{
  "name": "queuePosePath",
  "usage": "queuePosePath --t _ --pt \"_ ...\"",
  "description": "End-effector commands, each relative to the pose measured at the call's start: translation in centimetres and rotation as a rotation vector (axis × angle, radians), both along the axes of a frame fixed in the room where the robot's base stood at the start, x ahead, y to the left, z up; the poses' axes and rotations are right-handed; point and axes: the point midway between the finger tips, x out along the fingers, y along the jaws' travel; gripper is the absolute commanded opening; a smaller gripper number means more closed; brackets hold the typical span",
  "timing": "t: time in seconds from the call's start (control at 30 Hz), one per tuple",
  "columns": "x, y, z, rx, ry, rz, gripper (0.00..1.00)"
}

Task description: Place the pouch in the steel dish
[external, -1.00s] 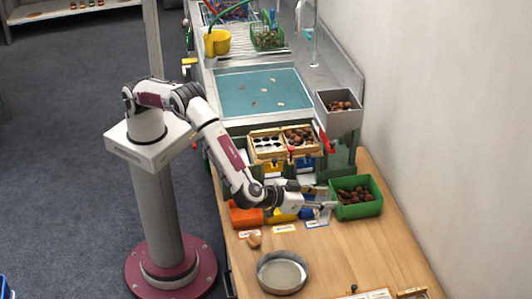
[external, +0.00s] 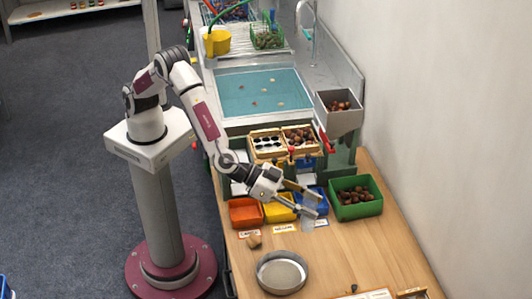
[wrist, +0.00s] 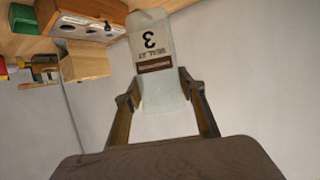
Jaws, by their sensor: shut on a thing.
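My gripper (external: 312,205) is shut on a pale, see-through pouch (wrist: 155,62), held between its two fingers in the wrist view. The pouch has a printed label with a "3", upside down in that view, and a brown band. In the external view the pouch (external: 308,223) is faint, just below the fingertips, above the blue bin's front edge. The steel dish (external: 282,273) is round, shallow and looks empty. It stands on the wooden table below and left of my gripper, clear of the pouch.
Orange (external: 246,213), yellow (external: 279,209) and blue (external: 318,199) bins stand behind the dish, with labels before them. A green bin of chestnuts (external: 343,213) is to the right.

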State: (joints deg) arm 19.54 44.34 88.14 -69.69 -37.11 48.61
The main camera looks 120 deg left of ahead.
Motion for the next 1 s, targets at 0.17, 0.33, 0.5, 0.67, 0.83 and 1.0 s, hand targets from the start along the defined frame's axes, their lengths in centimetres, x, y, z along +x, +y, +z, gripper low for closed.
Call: queuePosePath --t 0.17,0.33,0.5,0.67,0.83,1.0 --pt "-0.7 -1.8 -0.7 0.001 0.001 -0.083 0.21" --pt "-1.3 -3.2 -1.5 0.001 0.002 -0.149 0.21" --pt "-2.0 -4.4 -2.6 0.0 0.001 -0.209 0.21" --pt "-2.8 -5.5 -3.9 0.0 0.001 -0.26 0.21" --pt "-3.6 -6.5 -5.3 0.0 0.002 -0.305 0.21" --pt "-4.0 -7.5 -6.2 -0.001 0.0 -0.331 0.21"
